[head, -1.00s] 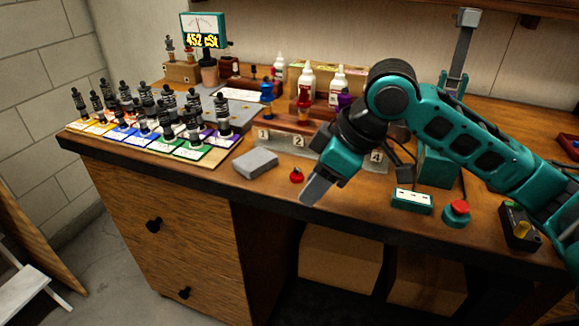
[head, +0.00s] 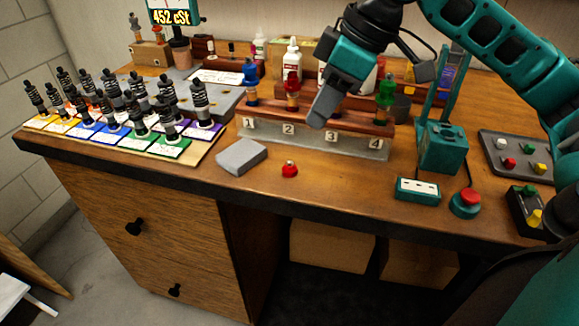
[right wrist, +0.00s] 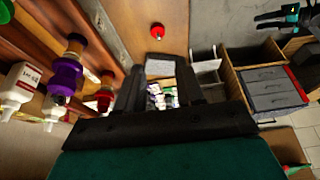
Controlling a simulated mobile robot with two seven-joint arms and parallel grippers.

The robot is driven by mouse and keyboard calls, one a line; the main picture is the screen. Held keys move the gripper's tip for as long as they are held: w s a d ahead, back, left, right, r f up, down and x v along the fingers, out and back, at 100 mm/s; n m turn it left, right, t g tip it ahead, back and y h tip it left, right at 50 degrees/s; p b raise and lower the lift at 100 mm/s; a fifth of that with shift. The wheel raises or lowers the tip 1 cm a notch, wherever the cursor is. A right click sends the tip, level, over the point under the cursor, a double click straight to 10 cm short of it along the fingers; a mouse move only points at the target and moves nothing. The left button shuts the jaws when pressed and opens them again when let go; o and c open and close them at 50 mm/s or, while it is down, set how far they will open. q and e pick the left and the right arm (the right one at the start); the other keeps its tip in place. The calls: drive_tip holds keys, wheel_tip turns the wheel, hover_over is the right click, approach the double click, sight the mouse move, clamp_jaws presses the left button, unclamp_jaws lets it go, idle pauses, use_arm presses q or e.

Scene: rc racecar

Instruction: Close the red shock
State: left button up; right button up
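The red shock (head: 292,88) stands upright in the wooden rack (head: 345,122) behind label 2. Its red top also shows in the right wrist view (right wrist: 105,97), left of the fingers. A small round red cap (head: 289,169) lies on the bench in front of the rack; it also shows in the right wrist view (right wrist: 157,30). My right gripper (head: 322,112) hangs in front of the rack near label 3, right of the red shock. Its fingers (right wrist: 165,85) are apart with nothing between them. A dark and teal part at the right wrist view's top right may be my left gripper.
A blue shock (head: 250,80) and a green shock (head: 385,95) stand in the rack. A grey block (head: 241,156) lies left of the cap. Several shocks stand on a coloured label board (head: 203,152) at left. A red button (head: 466,200) is at right.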

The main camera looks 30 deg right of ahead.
drive_tip(key=b, duration=0.2)
hover_over(290, 160)
drive_tip(key=s+d, duration=0.2)
drive_tip(key=f, duration=0.5)
drive_tip(key=shift+s+a+f, duration=0.15)
drive_tip(key=shift+s+f, duration=0.05)
drive_tip(key=shift+f, duration=0.2)
drive_tip(key=shift+w+a+f, duration=0.1)
drive_tip(key=shift+f, duration=0.1)
use_arm(q)
drive_tip(key=shift+w+d+f, duration=0.15)
drive_tip(key=shift+w+d, duration=0.2)
drive_tip(key=shift+d, duration=0.25)
use_arm(e)
drive_tip(key=shift+f, duration=0.1)
drive_tip(key=b+x, duration=0.1)
drive_tip(key=x, duration=0.3)
drive_tip(key=shift+w+f, duration=0.15)
drive_tip(key=shift+f, duration=0.25)
drive_tip(key=shift+w+f, duration=0.1)
drive_tip(key=shift+f, duration=0.05)
drive_tip(key=c, duration=0.7)
use_arm(q)
drive_tip(key=shift+d+f, duration=0.2)
drive_tip(key=shift+f, duration=0.35)
